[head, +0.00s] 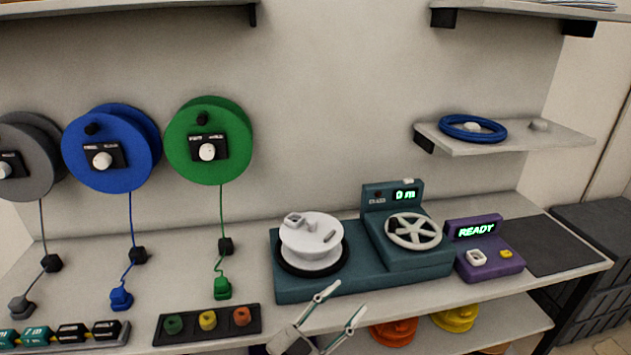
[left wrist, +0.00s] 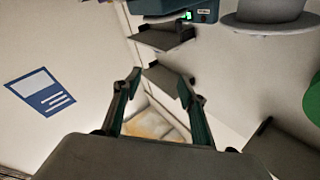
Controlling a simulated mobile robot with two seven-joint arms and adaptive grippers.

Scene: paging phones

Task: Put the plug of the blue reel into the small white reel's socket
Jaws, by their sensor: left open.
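The blue reel (head: 112,175) hangs on the back wall. Its blue cable runs down through a black block (head: 138,255) to a blue plug (head: 120,298) lying on the bench at the left. The small white reel (head: 312,256) sits on the left part of a teal machine, with a small raised block, perhaps its socket (head: 294,219), on top. My left gripper (head: 346,299) is open and empty at the bench's front edge, in front of the machine and well right of the blue plug. Its open fingers also show in the left wrist view (left wrist: 160,82), with nothing between them. My right gripper is out of view.
Green (head: 221,288) and grey (head: 20,305) plugs flank the blue one.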

